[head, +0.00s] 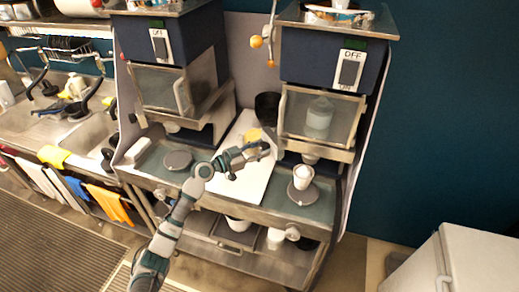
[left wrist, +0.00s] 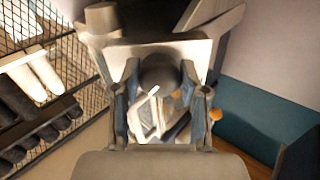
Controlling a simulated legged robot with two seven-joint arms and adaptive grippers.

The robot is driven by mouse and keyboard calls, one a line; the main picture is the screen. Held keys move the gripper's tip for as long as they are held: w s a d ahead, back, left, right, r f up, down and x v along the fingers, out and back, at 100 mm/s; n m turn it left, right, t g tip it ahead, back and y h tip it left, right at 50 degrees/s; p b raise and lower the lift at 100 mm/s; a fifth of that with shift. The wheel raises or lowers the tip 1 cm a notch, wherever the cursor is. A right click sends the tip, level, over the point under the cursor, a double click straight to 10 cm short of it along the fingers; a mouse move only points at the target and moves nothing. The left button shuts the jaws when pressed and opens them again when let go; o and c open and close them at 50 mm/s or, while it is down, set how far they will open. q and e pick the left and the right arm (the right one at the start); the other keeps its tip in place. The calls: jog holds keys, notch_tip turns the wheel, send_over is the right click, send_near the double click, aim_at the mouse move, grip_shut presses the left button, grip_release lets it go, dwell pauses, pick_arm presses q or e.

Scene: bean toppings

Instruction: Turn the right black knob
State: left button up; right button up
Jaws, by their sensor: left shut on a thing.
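My left gripper (head: 262,150) reaches in front of the right dispenser (head: 318,117), at its lower left side. In the left wrist view, the two fingers of my left gripper (left wrist: 168,105) stand on either side of a dark rounded thing, the black knob (left wrist: 158,70), and are shut on it. In the head view the knob is hidden at the gripper, so its turn angle cannot be told. My right gripper is not in view.
A white cup (head: 303,178) stands on a round plate below the right dispenser. A dark bowl (head: 267,106) sits between the two machines. The left dispenser (head: 163,88) stands left. A sink (head: 85,138) lies far left, a white cabinet (head: 440,262) lower right.

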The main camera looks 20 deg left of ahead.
pick_arm(q)
jog(key=shift+a, duration=0.1)
jog(key=n, duration=0.4)
jog(key=shift+r, duration=0.15)
jog(key=n+p, duration=0.1)
jog(key=n, duration=0.2)
jog(key=shift+r+n, duration=0.1)
jog(key=shift+n, duration=0.2)
jog(key=n+p, duration=0.3)
jog(key=n, duration=0.2)
jog(key=shift+r+g, duration=0.15)
jog(key=shift+g, duration=0.15)
jog(key=shift+n+p, duration=1.05)
jog(key=shift+n, duration=0.95)
